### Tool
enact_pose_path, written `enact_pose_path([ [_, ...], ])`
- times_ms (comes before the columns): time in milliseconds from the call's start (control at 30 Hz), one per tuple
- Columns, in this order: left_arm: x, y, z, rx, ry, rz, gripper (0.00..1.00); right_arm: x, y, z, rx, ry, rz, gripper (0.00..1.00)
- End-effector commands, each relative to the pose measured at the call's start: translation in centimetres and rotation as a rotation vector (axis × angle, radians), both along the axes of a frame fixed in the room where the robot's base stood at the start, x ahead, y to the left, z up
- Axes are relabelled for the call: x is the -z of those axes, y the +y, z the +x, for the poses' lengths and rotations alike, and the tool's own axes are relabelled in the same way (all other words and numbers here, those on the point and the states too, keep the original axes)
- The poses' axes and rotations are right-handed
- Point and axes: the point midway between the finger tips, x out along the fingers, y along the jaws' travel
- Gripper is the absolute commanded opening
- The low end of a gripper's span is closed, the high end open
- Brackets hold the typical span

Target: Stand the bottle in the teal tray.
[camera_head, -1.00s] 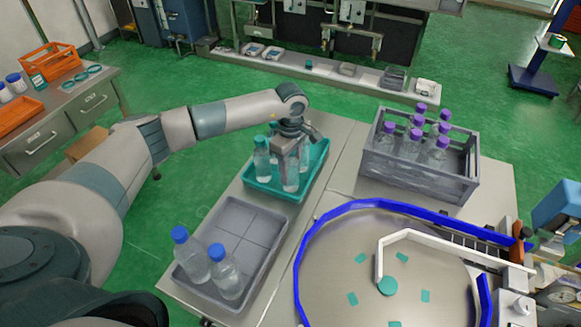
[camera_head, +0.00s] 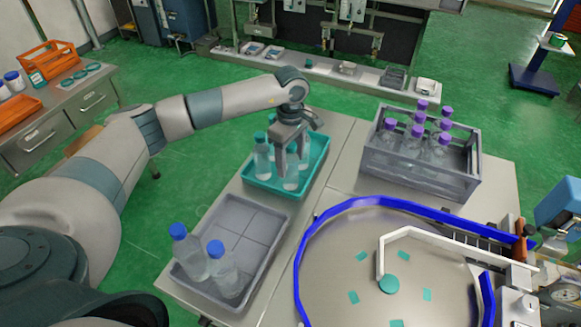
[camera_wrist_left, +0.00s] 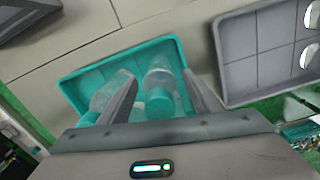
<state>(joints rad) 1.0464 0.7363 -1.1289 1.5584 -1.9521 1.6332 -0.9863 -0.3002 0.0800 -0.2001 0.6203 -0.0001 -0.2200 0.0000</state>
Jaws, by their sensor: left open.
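The teal tray (camera_head: 262,187) lies on the table, left of the grey crate. Several clear bottles with teal caps stand in it, one (camera_head: 262,158) at its left side and one (camera_head: 291,180) near my left gripper. My left gripper (camera_head: 292,170) points down over the tray with its fingers open. In the left wrist view a teal-capped bottle (camera_wrist_left: 160,95) stands upright between the spread fingers, with gaps on both sides. Another bottle (camera_wrist_left: 104,95) is partly hidden by the left finger. The tray also shows there (camera_wrist_left: 75,82). My right gripper is out of view.
A grey divided tray (camera_head: 243,222) holds two blue-capped bottles (camera_head: 190,255) at its near end; its far part is empty. A grey crate (camera_head: 420,180) holds several purple-capped bottles. A round turntable (camera_head: 340,250) with a blue rim stands at front right.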

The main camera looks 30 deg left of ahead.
Motion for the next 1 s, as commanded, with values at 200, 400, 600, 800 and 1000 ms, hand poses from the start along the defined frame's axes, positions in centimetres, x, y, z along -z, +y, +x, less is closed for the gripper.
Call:
enact_pose_path([
  [200,-3.7,0.0,0.1,0.0,-0.005,0.0,0.58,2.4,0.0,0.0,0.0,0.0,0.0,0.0],
  [400,-7.0,0.0,0.1,0.0,-0.004,-0.001,0.58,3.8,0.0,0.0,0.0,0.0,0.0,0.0],
  [600,-8.9,0.0,0.1,0.0,-0.002,0.0,0.58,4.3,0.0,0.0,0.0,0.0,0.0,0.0],
  [800,-9.3,0.0,0.0,0.0,0.0,0.0,0.58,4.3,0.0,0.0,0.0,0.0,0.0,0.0],
  [1000,-9.3,0.0,0.0,0.0,0.0,0.0,0.58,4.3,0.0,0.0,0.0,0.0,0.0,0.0],
])
